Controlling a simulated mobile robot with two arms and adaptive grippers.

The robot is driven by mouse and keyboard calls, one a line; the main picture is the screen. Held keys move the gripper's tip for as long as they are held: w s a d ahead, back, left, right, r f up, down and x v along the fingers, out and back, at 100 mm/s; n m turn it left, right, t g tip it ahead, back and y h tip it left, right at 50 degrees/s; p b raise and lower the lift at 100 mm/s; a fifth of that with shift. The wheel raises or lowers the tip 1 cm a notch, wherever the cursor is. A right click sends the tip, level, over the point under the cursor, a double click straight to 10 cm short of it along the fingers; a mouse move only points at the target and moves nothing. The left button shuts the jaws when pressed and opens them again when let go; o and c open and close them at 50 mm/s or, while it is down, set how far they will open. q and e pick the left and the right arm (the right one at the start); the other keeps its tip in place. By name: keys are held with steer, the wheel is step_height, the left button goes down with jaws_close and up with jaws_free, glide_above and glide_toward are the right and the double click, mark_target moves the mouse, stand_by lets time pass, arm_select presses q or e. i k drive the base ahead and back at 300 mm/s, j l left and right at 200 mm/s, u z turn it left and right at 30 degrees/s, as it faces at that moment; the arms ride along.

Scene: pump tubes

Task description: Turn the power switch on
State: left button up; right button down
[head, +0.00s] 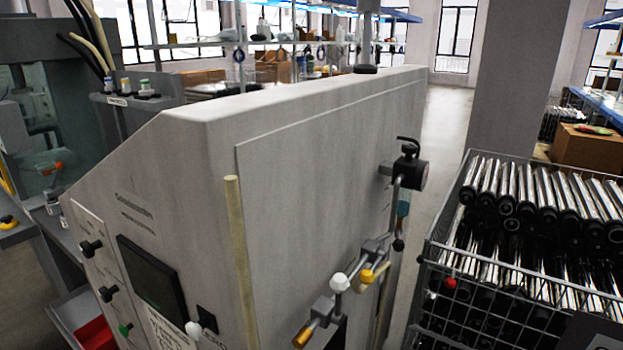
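A large grey machine cabinet (190,190) fills the middle of the head view. Its front panel carries two black rotary knobs (90,248) and a green knob (125,329) below them, in a column at the left. A dark screen (152,277) sits to their right. A small black square part (207,320), possibly a switch, lies right of the screen, with a white knob (193,329) close by. I cannot tell which control is the power switch or how it is set. Neither of my grippers is in view.
Valves and a metal lever (340,283) stick out from the cabinet's right side. A wire crate (470,265) full of metal and black tubes stands at the right. A red bin (97,335) sits at lower left. A clear floor aisle (445,115) runs behind.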

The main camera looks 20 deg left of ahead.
mark_target(88, 249)
steer(key=u, duration=1.95)
